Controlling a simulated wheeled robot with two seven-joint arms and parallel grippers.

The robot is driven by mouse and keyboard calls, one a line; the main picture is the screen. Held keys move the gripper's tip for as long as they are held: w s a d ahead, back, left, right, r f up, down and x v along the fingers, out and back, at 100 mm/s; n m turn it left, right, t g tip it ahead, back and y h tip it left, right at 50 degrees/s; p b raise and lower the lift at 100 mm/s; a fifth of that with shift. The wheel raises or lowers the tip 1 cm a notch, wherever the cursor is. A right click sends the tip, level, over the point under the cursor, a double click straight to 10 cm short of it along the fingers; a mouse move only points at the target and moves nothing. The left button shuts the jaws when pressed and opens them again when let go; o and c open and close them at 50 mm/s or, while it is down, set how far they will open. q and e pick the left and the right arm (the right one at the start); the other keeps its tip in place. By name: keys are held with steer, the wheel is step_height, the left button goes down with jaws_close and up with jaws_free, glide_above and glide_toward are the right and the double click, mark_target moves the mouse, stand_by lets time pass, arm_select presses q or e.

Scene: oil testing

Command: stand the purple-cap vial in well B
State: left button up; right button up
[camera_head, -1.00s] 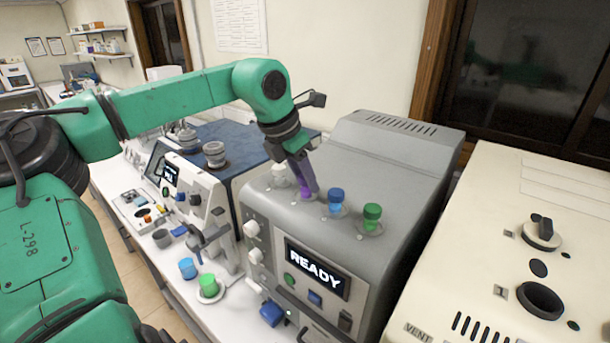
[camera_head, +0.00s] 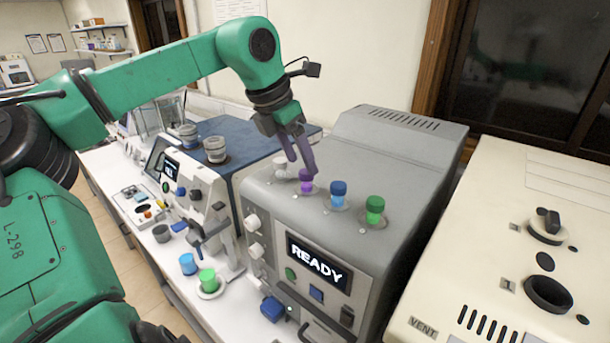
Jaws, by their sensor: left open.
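The purple-cap vial (camera_head: 306,183) stands upright in the top of the grey machine (camera_head: 400,165) with the READY screen, in a row between a pale, whitish cap (camera_head: 281,173) and a blue cap (camera_head: 338,192). Only its upper part shows. My left gripper (camera_head: 302,166) points down just above and behind the purple cap, with its fingers apart. I cannot tell whether a finger still touches the cap. No well letters are readable, so I cannot tell which well is B. My right gripper is not in view.
A green cap (camera_head: 374,208) stands at the right end of the row. A blue cup (camera_head: 187,264) and a green-cap vial (camera_head: 208,280) stand on the bench at the lower left. A cream machine (camera_head: 470,230) fills the right side. The grey top behind the row is clear.

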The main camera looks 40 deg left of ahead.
arm_select(q)
steer(key=v, duration=0.7)
steer(key=shift+r+b, duration=0.4)
steer(key=shift+s, duration=0.15)
